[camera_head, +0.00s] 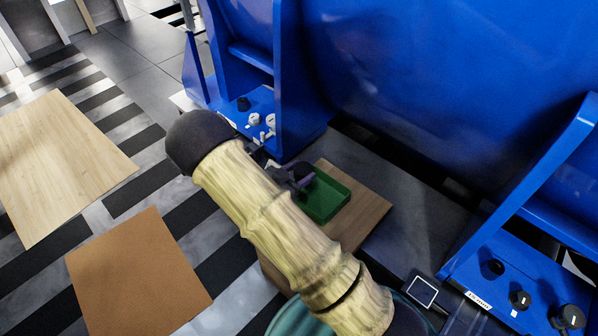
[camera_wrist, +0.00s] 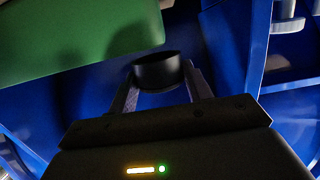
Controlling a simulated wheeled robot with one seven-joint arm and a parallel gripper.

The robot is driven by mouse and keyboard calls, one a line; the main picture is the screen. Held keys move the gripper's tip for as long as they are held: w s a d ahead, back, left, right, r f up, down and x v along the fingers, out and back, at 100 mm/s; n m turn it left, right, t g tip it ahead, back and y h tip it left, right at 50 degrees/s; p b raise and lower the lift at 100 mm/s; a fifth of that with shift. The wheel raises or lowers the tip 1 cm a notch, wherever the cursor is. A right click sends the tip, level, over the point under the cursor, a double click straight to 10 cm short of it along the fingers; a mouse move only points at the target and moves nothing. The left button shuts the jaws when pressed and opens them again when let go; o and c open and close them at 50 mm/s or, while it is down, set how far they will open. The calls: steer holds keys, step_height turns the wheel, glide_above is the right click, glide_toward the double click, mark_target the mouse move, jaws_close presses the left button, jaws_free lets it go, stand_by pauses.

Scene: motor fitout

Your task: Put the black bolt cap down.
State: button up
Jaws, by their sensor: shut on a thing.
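The black bolt cap (camera_wrist: 157,71) is a short dark cylinder held between the two fingertips of my gripper (camera_wrist: 160,80) in the wrist view. In the head view my gripper (camera_head: 299,178) is a dark shape beside and partly over the green tray (camera_head: 333,207), largely hidden by my arm. The cap is too small and dark to pick out surely there. In the wrist view the green tray (camera_wrist: 80,35) fills the upper left, apart from the cap in the picture. I cannot tell the height of the cap above the tray.
The tray stands on a wooden board (camera_head: 372,205) next to the big blue motor housing (camera_head: 420,90). A blue foot (camera_head: 262,97) carries a black cap (camera_head: 243,103) and pale bolts. Another foot at right has several black caps (camera_head: 520,299). Wooden sheets (camera_head: 60,165) lie at left.

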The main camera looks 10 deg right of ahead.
steer(key=shift+f, duration=0.4)
steer(key=o, duration=0.9)
steer(key=shift+o, duration=0.2)
steer(key=shift+r, duration=0.25)
steer(key=p+v, duration=0.4)
steer(key=v, duration=0.8)
steer(key=shift+r, duration=0.4)
